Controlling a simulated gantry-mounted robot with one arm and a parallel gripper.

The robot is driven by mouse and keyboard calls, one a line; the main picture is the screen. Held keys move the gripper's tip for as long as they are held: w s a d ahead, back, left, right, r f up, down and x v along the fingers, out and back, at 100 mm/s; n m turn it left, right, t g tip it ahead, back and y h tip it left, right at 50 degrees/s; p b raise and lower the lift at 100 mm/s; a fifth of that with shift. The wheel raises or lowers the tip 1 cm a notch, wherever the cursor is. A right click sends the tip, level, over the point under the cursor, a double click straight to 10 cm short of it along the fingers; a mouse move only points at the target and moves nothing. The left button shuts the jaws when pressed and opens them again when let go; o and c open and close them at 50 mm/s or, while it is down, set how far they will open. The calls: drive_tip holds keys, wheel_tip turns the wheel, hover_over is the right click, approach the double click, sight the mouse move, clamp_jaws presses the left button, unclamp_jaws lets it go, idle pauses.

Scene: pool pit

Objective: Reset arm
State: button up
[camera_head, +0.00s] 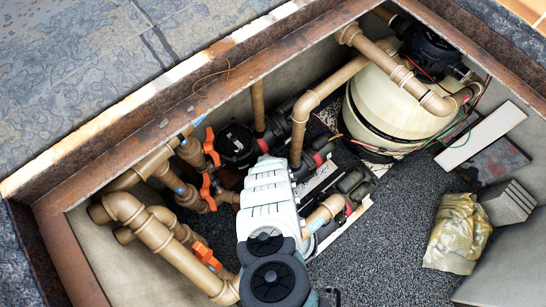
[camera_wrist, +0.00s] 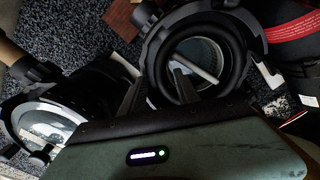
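The task names only my arm. In the wrist view my gripper (camera_wrist: 159,78) shows as a green-grey body with a small lit display and two dark fingers. The fingers stand apart with nothing held between them. Beyond the fingers is a black ring-shaped pump housing (camera_wrist: 158,62) with a round opening, and I cannot tell how far below the fingertips it lies. In the head view the lower middle is crowded, and I cannot make out the fingertips there.
Tan pipes (camera_head: 160,238) with orange valve handles (camera_head: 206,254) fill the pit's left side. A cream tank (camera_head: 395,103) stands at the back right. A crumpled yellowish bag (camera_head: 458,229) lies on the right beside grey blocks (camera_head: 508,202). Dark gravel (camera_head: 385,255) is open between.

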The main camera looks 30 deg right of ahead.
idle(0.4)
drive_tip(key=shift+r+p, duration=0.55)
drive_tip(key=shift+r, duration=0.15)
drive_tip(key=shift+r, duration=0.15)
drive_tip(key=shift+r+p, duration=0.55)
drive_tip(key=shift+r, duration=0.15)
drive_tip(key=shift+r+p, duration=0.55)
drive_tip(key=shift+r, duration=0.05)
drive_tip(key=shift+r+p, duration=0.5)
drive_tip(key=shift+r, duration=0.2)
